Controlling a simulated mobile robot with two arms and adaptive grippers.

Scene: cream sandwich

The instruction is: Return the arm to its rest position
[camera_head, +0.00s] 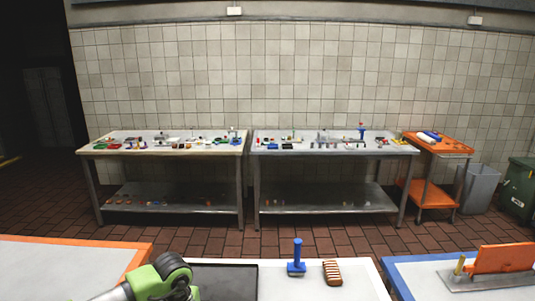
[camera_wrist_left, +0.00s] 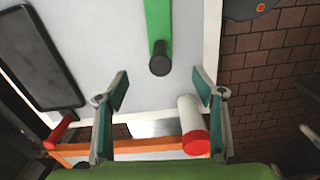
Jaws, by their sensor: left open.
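My left gripper (camera_wrist_left: 161,80) is open in the left wrist view, its two green-padded fingers spread apart with nothing held between them. A green bar with a dark round end (camera_wrist_left: 160,60) shows beyond the fingertips; I cannot tell what it is. A white cylinder with a red end (camera_wrist_left: 191,120) is by the right finger; whether they touch is unclear. In the head view, my left arm's green and black link (camera_head: 160,280) shows at the bottom left, but its gripper is out of frame. My right arm and gripper are in neither view.
A dark tray (camera_wrist_left: 40,60) lies at the upper left of the wrist view. In the head view, a blue-handled tool (camera_head: 297,257) and a brown-and-white striped item (camera_head: 332,272) stand on the near white table. Two cluttered metal tables (camera_head: 167,206) stand against the tiled wall, across open brick floor.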

